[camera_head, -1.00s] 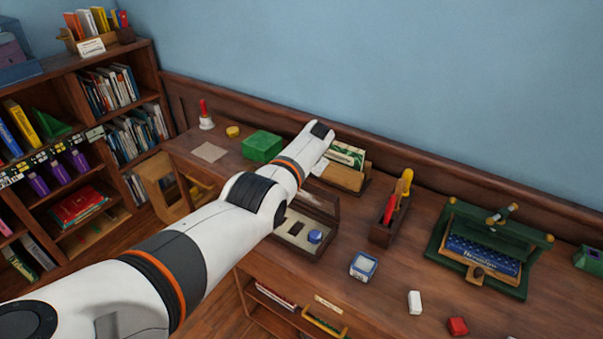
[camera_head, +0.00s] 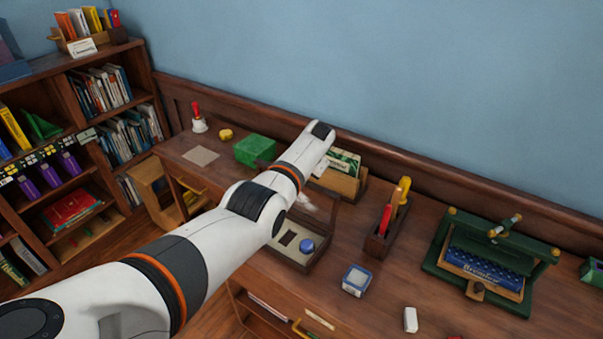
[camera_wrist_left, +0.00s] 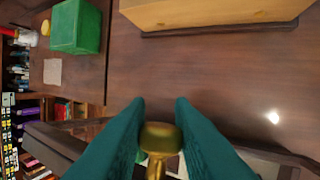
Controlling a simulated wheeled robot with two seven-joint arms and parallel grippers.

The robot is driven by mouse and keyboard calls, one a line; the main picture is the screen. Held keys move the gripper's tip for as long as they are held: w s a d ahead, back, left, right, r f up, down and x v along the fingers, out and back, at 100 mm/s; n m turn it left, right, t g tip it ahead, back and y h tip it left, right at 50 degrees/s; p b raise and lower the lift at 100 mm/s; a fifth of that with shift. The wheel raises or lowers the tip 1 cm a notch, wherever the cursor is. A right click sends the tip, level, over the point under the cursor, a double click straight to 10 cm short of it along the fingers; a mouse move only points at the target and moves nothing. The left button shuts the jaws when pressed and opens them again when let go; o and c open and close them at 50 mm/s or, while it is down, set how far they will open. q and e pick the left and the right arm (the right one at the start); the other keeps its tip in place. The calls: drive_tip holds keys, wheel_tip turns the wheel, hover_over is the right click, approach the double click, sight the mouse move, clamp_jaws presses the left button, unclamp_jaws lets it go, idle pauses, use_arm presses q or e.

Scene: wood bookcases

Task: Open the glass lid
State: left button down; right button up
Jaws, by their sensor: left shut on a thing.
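A dark wooden box (camera_head: 318,262) stands on the desk near the middle of the head view, partly behind my left arm. Its pale inside holds a round blue item (camera_head: 306,245). The glass lid (camera_head: 327,216) appears raised and tilted above the box, its dark frame partly covered by my arm. In the left wrist view, my left gripper (camera_wrist_left: 159,112) is shut on a brass knob (camera_wrist_left: 160,138), between its two green fingers. The lid's dark frame shows low at both sides there. In the head view the fingers are hidden. My right gripper is not in view.
A green box (camera_head: 255,149) and a wooden card holder (camera_head: 342,180) stand behind the lid. A wooden pen holder (camera_head: 384,235) and a blue-and-white block (camera_head: 356,280) are close on the right. A green stand (camera_head: 490,255) is further right. Bookcases fill the left.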

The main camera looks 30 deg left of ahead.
use_arm(q)
drive_tip(key=shift+d+f, duration=0.15)
drive_tip(key=shift+f, duration=0.1)
drive_tip(key=c, duration=1.4)
unclamp_jaws()
drive_tip(key=shift+c, duration=0.2)
drive_tip(key=shift+o, duration=0.6)
drive_tip(key=shift+w+f, duration=0.1)
drive_tip(key=shift+w, duration=0.1)
drive_tip(key=shift+s+r, duration=0.1)
drive_tip(key=shift+r, duration=0.45)
drive_tip(key=p+v, duration=0.1)
drive_tip(key=v, duration=1)
drive_tip(key=shift+d, duration=0.15)
drive_tip(key=shift+d+f, duration=0.1)
drive_tip(key=shift+f, duration=0.1)
